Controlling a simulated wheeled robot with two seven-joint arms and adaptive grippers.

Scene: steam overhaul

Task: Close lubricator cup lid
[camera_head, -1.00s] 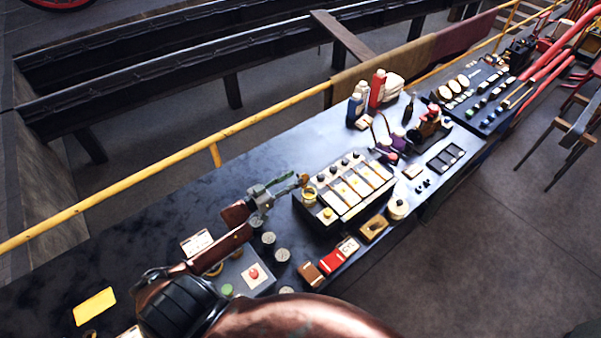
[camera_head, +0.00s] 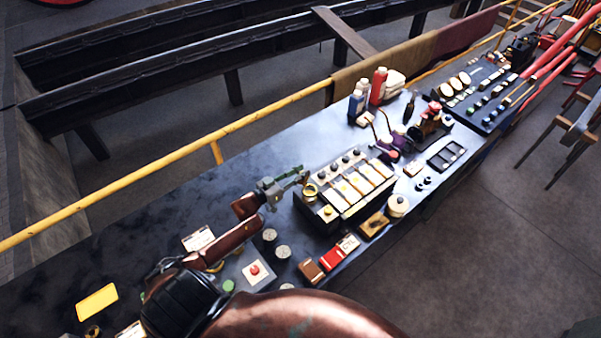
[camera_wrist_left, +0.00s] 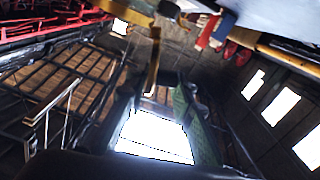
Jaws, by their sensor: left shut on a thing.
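The lubricator (camera_head: 340,222) is a dark box with a pale top of several panels and a row of dark knobs, on the bench mid-picture. An open brass cup (camera_head: 311,191) stands at its left corner. My left gripper (camera_head: 302,175), with green fingers, is shut just above and behind this cup. What it grips is probably the cup's lid, but it is too small to make out in the head view. In the left wrist view a brass strip (camera_wrist_left: 153,62) stands upright beyond a green finger. My right gripper is not in view.
Round canisters (camera_head: 283,252) and a red button box (camera_head: 255,271) lie near my left forearm. Red and brown boxes (camera_head: 331,258) line the front edge. Bottles (camera_head: 378,88) stand behind. A yellow rail (camera_head: 150,168) runs along the back.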

